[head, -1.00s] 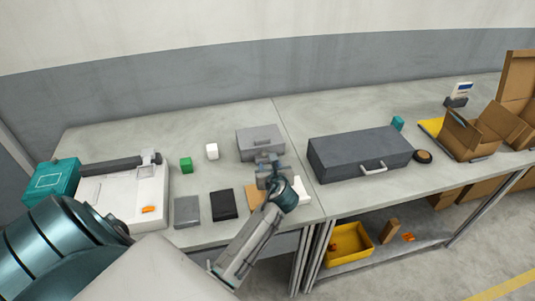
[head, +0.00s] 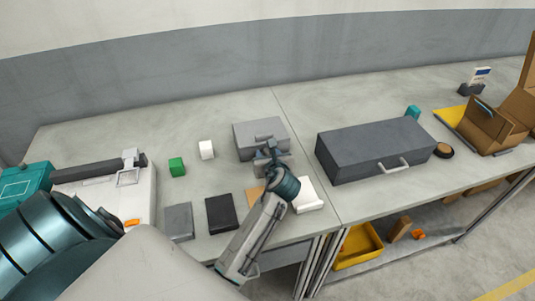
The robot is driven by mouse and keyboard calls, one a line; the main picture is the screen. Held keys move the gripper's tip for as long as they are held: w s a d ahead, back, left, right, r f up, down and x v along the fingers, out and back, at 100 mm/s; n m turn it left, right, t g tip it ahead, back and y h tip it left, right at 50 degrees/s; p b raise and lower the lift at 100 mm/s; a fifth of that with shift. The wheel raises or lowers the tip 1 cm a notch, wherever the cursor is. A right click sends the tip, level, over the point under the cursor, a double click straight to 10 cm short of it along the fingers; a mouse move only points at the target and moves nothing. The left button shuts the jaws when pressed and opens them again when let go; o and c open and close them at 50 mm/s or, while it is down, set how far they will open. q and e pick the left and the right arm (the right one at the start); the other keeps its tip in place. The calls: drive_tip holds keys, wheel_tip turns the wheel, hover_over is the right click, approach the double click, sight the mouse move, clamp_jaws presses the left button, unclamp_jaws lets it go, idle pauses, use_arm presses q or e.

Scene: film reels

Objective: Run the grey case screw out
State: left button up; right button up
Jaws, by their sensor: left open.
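A light grey case (head: 250,130) lies flat on the left table, near the seam between the tables. A screw on it cannot be made out; my gripper covers its front right part. My left gripper (head: 268,150) is open at the front right of this case, its fingers overlapping it in the head view. Whether they touch it cannot be told. A larger dark grey case (head: 365,145) with a pale front handle stands on the right table, apart from the gripper. My right gripper is not in view.
A green block (head: 177,167), a white block (head: 206,149), a grey slab (head: 178,221), a black slab (head: 221,214) and a white piece (head: 308,195) lie around. A white machine (head: 125,195) stands left. Open cardboard boxes (head: 495,125) stand right. A yellow bin (head: 358,248) sits below.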

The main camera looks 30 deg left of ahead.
use_arm(q)
clamp_jaws()
drive_tip(key=shift+d+r+p, duration=0.1)
drive_tip(key=shift+p, duration=0.3)
drive_tip(key=shift+w+d+r+n+g+y+p, duration=0.1)
drive_tip(key=shift+w+n+g+y+p, duration=0.05)
drive_tip(key=shift+n+g+y+p, duration=0.3)
drive_tip(key=shift+w+d+n+g+y+p, duration=0.1)
drive_tip(key=shift+n+g+y+p, duration=0.15)
drive_tip(key=shift+n+g+p, duration=0.25)
drive_tip(key=shift+w+n+g+y, duration=0.1)
drive_tip(key=shift+n+g+y, duration=0.2)
drive_tip(key=shift+n+g, duration=0.35)
drive_tip(key=shift+f+n+g+y+p, duration=0.2)
drive_tip(key=shift+n+g+y+p, duration=0.25)
drive_tip(key=shift+n+g, duration=0.25)
unclamp_jaws()
drive_tip(key=shift+a, duration=0.1)
